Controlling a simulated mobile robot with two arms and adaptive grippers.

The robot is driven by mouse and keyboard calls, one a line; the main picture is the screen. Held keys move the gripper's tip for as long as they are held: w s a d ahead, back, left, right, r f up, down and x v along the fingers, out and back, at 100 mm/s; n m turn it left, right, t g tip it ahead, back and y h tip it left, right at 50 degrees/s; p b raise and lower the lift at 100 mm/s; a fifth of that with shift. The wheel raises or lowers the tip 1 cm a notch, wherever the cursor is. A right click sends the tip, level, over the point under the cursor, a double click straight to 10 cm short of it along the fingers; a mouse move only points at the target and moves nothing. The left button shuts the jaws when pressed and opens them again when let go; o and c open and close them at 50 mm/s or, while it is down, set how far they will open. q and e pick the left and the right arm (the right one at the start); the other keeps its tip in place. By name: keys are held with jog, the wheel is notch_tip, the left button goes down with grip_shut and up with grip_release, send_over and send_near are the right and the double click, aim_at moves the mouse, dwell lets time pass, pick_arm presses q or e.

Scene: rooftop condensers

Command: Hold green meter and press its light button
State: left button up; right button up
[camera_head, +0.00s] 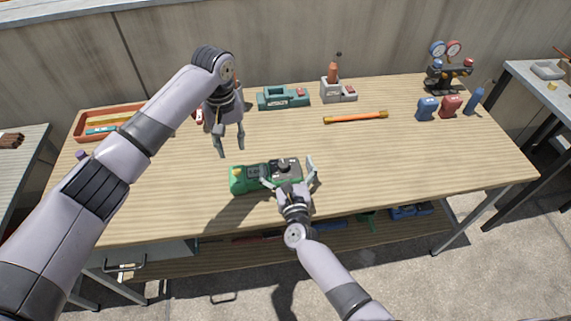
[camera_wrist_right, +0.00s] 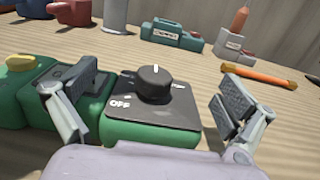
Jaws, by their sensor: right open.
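The green meter (camera_head: 240,180) lies on the wooden table near its front edge. In the right wrist view its dark dial face (camera_wrist_right: 125,113) shows a black knob (camera_wrist_right: 155,85) and the word OFF. A yellow button (camera_wrist_right: 20,62) sits on the meter's left part. My right gripper (camera_head: 287,170) is open at the dial end, with one finger over or beside the meter's middle and the other off the right end. I cannot tell whether either finger touches it. My left gripper (camera_head: 231,148) hangs above the table behind the meter, fingers pointing down, apart and empty.
A gauge stand (camera_head: 447,75) and small blue and red devices are at the right. An orange tray (camera_head: 88,122) is at the left. The table's right front is clear.

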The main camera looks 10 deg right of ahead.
jog(key=shift+w, duration=0.15)
jog(key=c, duration=2.1)
pick_arm(q)
grip_shut()
pick_arm(e)
jog(key=shift+c, duration=0.2)
dwell(0.6)
